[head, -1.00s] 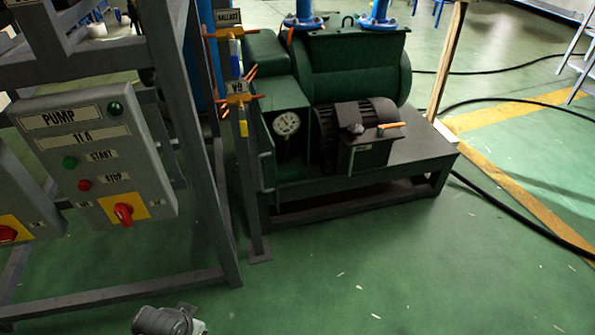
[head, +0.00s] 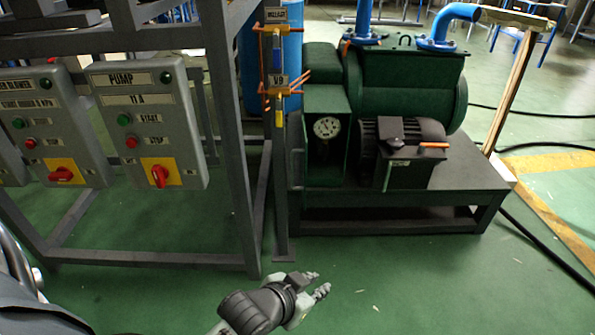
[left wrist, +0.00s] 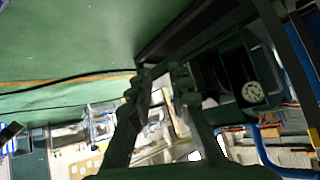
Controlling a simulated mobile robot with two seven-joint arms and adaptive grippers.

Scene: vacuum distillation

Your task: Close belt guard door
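My left gripper (head: 321,282) is low in front of the skid, open and empty, apart from the door. In the left wrist view its fingers (left wrist: 158,84) are spread, with the gauge (left wrist: 253,92) beyond to the right. My right gripper is not in view.
A grey frame post with valve V9 (head: 277,85) stands just left of the box. Pump control panels (head: 150,120) hang on the grey frame at left. The black motor (head: 405,150) sits right of the box. Green floor in front is clear.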

